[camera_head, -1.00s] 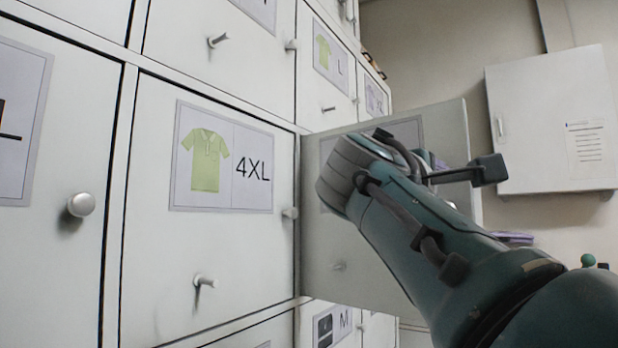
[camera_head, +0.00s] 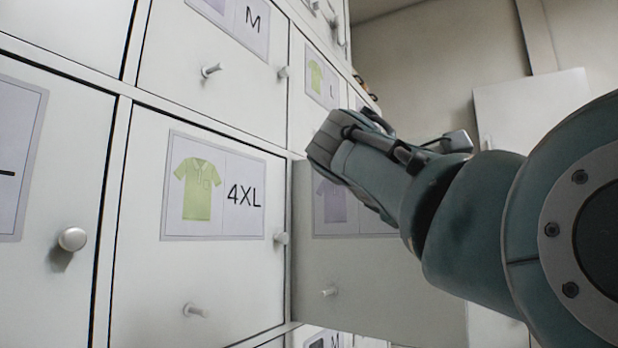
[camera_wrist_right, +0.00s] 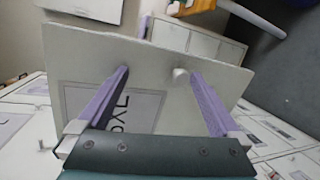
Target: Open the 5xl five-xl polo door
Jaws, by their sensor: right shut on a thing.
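The 5XL polo door (camera_head: 395,275) stands swung out from the locker wall, just right of the 4XL door. Its label with a purple polo (camera_head: 333,203) faces me, partly covered by my right arm. Its small knob (camera_head: 328,292) shows below the label. In the right wrist view the door (camera_wrist_right: 75,65) fills the middle, with "XL" readable on its label. My right gripper (camera_wrist_right: 160,72) has its purple fingers spread against this door and is shut on it; the knob (camera_wrist_right: 181,76) shows between the fingertips. In the head view the fingertips are hidden. My left gripper is out of view.
The 4XL door (camera_head: 140,270) with a green polo label is closed, like the locker doors around it. A white wall cabinet (camera_head: 530,105) hangs at the back right. Grey floor (camera_wrist_right: 285,85) shows free at the right of the wrist view.

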